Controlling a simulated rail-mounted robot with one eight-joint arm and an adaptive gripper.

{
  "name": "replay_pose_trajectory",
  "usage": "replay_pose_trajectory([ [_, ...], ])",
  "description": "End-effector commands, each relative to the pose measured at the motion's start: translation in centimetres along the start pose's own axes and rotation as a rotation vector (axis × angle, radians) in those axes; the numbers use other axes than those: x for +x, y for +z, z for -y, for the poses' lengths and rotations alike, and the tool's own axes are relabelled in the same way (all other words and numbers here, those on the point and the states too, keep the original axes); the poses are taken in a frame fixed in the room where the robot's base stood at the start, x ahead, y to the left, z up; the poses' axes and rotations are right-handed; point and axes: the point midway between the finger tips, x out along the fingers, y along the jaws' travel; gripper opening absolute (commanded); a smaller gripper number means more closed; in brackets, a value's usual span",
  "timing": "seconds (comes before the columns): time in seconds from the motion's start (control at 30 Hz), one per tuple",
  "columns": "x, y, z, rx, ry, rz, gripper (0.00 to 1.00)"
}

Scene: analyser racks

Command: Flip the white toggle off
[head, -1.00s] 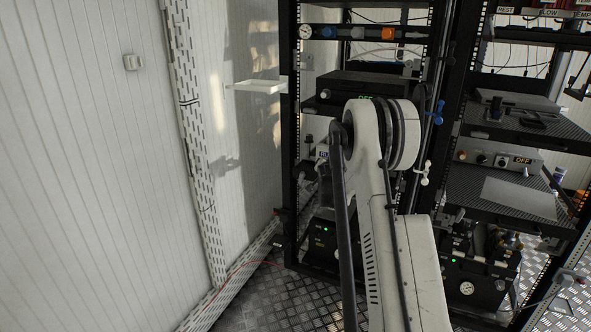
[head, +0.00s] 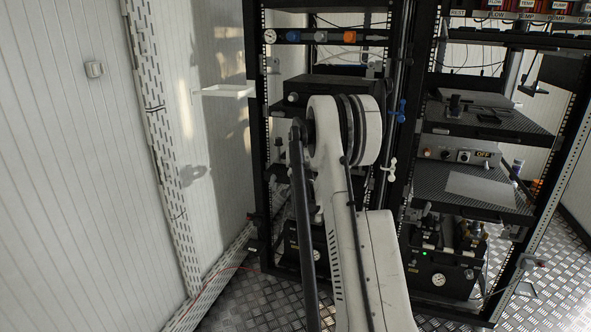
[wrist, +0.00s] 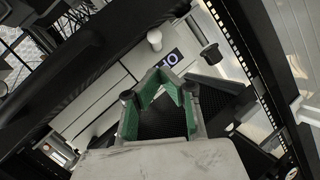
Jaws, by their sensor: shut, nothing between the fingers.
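In the wrist view a white round-ended toggle (wrist: 154,38) stands out from a pale grey instrument front (wrist: 120,62). A small dark display (wrist: 173,57) with light characters sits beside it; I cannot read it surely. My gripper (wrist: 168,84), with green inner pads, is below the toggle in the picture, apart from it, and holds nothing. Its fingers are shut, though a gap shows between the pads. In the head view my arm hides the gripper and the toggle.
A black knob (wrist: 210,54) is right of the display. Black rack bars frame the wrist view closely. In the head view, a white shelf (head: 224,91) juts from the left of the rack, and blue (head: 401,110) and white (head: 391,166) valve handles are right of my arm.

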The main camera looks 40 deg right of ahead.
Motion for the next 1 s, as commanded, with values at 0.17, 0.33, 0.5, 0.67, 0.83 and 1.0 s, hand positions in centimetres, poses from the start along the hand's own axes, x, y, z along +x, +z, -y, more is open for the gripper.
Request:
replay_pose_trajectory([
  [0.17, -3.8, 0.2, -0.2, -0.001, -0.001, 0.000, 0.00],
  [0.33, -7.0, 0.8, -0.5, -0.001, -0.001, 0.000, 0.00],
  [0.5, -9.1, 1.3, -0.7, -0.001, -0.001, 0.000, 0.00],
  [0.67, -10.0, 1.5, -0.8, 0.000, -0.001, 0.000, 0.00],
  [0.83, -10.1, 1.5, -0.9, -0.001, -0.001, 0.000, 0.00],
  [1.0, -10.1, 1.5, -0.9, -0.001, -0.001, 0.000, 0.00],
])
